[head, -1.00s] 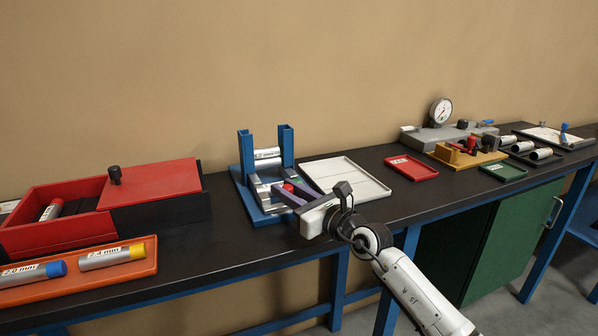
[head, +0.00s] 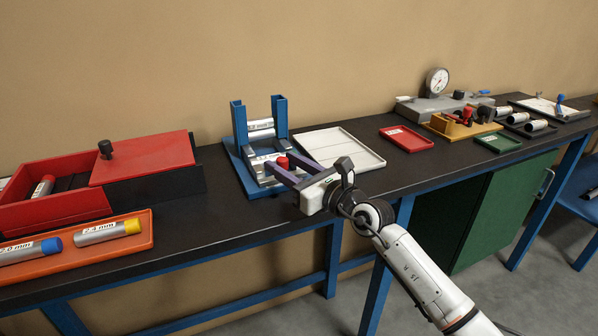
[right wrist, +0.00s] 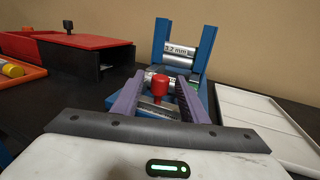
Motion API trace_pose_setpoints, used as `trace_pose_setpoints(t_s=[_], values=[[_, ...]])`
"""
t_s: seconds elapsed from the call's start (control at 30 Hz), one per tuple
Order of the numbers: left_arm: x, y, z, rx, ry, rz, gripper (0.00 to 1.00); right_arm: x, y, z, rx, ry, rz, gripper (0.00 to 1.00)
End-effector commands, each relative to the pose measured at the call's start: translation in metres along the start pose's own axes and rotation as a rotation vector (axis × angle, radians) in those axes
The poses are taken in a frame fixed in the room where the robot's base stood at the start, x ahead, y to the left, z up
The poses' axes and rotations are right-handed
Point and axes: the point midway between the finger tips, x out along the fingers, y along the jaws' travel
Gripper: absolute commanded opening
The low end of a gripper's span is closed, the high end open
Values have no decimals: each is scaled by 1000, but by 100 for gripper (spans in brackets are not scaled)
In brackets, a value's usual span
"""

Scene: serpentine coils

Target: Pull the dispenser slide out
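The dispenser is a blue stand (head: 236,122) with two upright posts. A labelled silver tube (head: 261,124) lies between the posts, and another lies lower down in front. A red knob (head: 282,162) stands upright at the dispenser's front, on the slide, which is mostly hidden by my fingers. My right gripper (head: 279,162) reaches in from the front right. Its purple fingers stand on either side of the knob. In the right wrist view, the knob (right wrist: 160,88) shows between the fingers with a gap on each side. My left gripper is not in view.
A white tray (head: 365,166) lies close right of the dispenser. A red box (head: 50,218) with a sliding lid and an orange tray (head: 147,242) with tubes are at left. A red tray (head: 407,139) and a dial gauge (head: 437,80) are farther right.

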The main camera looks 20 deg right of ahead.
Motion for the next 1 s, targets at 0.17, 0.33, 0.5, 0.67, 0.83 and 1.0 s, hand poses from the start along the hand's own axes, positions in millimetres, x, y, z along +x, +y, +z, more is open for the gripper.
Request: trace_pose_setpoints(t_s=[0.17, 0.33, 0.5, 0.67, 0.83, 1.0], values=[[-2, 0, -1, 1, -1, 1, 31, -36, 0, -1, 0, 2, -1, 40], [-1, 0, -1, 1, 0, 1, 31, -68, 0, -1, -1, 2, 0, 40], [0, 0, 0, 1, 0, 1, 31, -86, 0, -1, -1, 2, -1, 40], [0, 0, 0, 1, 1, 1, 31, -90, 0, 0, -1, 1, 0, 40], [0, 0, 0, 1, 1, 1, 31, -90, 0, 0, -1, 0, 0, 40], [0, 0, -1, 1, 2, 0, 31, -90, 0, 0, -1, 0, 0, 40]])
